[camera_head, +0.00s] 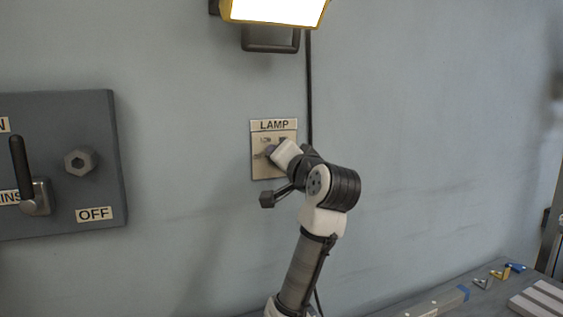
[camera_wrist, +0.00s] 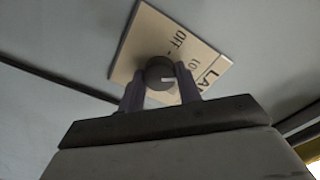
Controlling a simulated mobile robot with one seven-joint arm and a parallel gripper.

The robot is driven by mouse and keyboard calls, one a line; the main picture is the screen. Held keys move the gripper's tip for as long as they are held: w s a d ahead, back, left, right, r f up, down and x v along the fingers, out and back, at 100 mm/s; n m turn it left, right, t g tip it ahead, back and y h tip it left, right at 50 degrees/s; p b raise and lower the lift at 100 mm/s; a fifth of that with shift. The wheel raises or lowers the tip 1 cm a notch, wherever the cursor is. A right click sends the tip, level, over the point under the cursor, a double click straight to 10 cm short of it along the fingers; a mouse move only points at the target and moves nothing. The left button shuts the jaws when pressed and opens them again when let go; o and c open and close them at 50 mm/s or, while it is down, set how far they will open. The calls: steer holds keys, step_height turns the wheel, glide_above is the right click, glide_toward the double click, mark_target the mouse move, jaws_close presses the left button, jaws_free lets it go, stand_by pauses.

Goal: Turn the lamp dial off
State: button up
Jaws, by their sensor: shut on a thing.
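The lamp plate (camera_head: 259,170) is a beige panel marked LAMP on the wall; it shows tilted in the wrist view (camera_wrist: 126,60). Its dark round dial (camera_wrist: 158,71) has a white pointer mark, which points to the right in the wrist view, away from the OFF label (camera_wrist: 177,40). My gripper (camera_wrist: 160,82) has one purple-grey finger on each side of the dial and is shut on it. In the head view my gripper (camera_head: 271,151) covers the dial and part of the plate's lettering. The lamp (camera_head: 275,10) above is glowing white.
A black cable (camera_head: 309,80) runs down the wall beside the plate. A grey box with a lever (camera_head: 20,165), a hex knob (camera_head: 80,161) and an OFF label is at left. A bench with small tools (camera_head: 482,282) is at lower right. The wall between box and plate is clear.

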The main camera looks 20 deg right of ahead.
steer(key=n+b, duration=0.1)
steer(key=n, duration=1)
steer(key=shift+b, duration=0.35)
steer(key=shift+n, duration=0.3)
steer(key=o, duration=1)
steer(key=shift+s, duration=0.1)
steer(key=s+b, duration=0.3)
steer(key=s, duration=1)
steer(key=shift+s+d+b, duration=0.15)
steer(key=shift+s+b, duration=0.2)
steer(key=shift+b, duration=0.05)
